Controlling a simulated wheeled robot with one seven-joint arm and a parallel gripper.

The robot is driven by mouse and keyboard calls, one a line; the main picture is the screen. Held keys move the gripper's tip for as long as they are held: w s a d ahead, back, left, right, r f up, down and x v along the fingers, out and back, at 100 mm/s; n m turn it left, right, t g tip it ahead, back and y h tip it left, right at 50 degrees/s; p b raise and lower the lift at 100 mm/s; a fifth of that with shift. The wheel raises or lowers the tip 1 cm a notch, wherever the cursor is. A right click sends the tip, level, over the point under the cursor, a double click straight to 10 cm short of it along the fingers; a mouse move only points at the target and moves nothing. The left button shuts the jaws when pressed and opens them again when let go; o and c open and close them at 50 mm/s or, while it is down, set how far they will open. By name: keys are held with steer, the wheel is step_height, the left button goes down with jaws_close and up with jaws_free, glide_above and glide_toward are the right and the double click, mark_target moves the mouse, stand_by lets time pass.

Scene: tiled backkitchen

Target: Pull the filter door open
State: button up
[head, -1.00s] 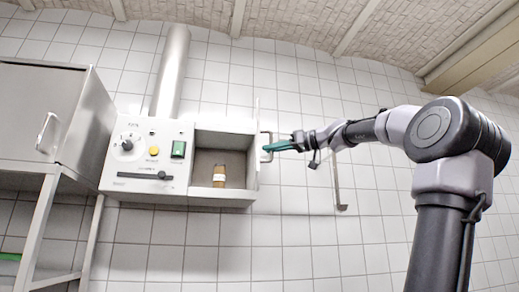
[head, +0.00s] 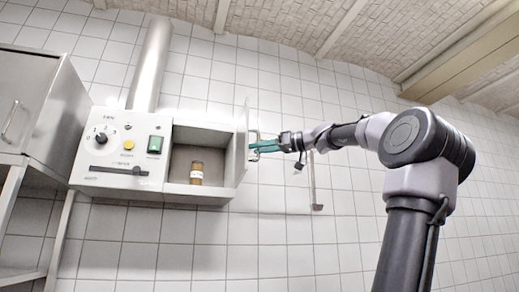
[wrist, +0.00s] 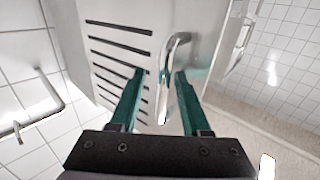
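The filter door (head: 242,150) stands swung out at the right side of the open compartment (head: 180,188) in the head view, seen nearly edge-on. In the wrist view, its slotted light panel (wrist: 108,62) fills the upper middle. A curved metal handle (wrist: 174,52) is fixed on it; it also shows in the head view (head: 254,136). My gripper (head: 258,146) has two green fingers and is at the handle. In the wrist view, my gripper (wrist: 160,74) is open, with the fingers apart and the handle's lower end between them. I cannot tell whether a finger touches it.
A metal cabinet (head: 28,105) is at the far left. A bent metal bar (head: 313,180) is on the tiled wall.

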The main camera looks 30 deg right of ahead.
steer(key=shift+s, duration=0.1)
steer(key=v, duration=1)
steer(key=shift+s+d, duration=0.3)
